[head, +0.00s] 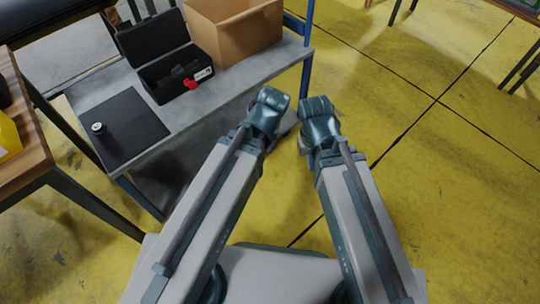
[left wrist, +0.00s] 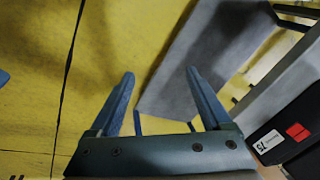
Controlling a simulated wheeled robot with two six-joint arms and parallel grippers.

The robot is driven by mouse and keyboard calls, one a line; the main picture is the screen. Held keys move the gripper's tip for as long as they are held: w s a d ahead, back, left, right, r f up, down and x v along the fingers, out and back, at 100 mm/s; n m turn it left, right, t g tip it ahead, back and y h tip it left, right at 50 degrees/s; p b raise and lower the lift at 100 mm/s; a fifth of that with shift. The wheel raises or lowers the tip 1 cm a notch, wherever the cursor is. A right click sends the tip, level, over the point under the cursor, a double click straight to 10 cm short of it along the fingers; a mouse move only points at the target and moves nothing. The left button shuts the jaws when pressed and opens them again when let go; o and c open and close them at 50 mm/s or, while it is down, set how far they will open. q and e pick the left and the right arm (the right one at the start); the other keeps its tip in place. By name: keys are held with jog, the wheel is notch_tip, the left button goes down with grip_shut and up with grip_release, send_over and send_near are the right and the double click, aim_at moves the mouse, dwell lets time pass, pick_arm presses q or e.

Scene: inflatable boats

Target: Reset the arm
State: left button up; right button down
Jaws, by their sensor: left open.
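My two arms reach forward side by side in the head view. My left gripper (head: 283,127) is at the end of the left arm, close to the right front corner of the grey table; the wrist mostly hides its fingers. In the left wrist view, the two fingers of my left gripper (left wrist: 160,75) stand wide apart with nothing between them. My right gripper (head: 304,145) is just right of the left one, over the yellow floor. Its fingers are mostly hidden behind its wrist, so its opening does not show.
The grey table (head: 210,100) bears an open black case (head: 165,70) with a red item (head: 190,84), a cardboard box (head: 240,35), and a black mat (head: 125,135) with a small round object (head: 98,128). A wooden table (head: 30,150) stands left. Yellow floor (head: 440,180) is clear at right.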

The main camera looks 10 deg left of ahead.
pick_arm(q)
jog(key=s+d+m+g+h, duration=0.1)
jog(key=s+d+m+g, duration=0.1)
jog(key=s+d, duration=0.2)
jog(key=shift+s+d+f+m, duration=0.3)
jog(key=shift+s+d+m, duration=0.05)
jog(key=shift+s+m, duration=0.05)
notch_tip(320, 180, up, 28)
jog(key=p, duration=2.7)
jog(key=shift+f, duration=0.2)
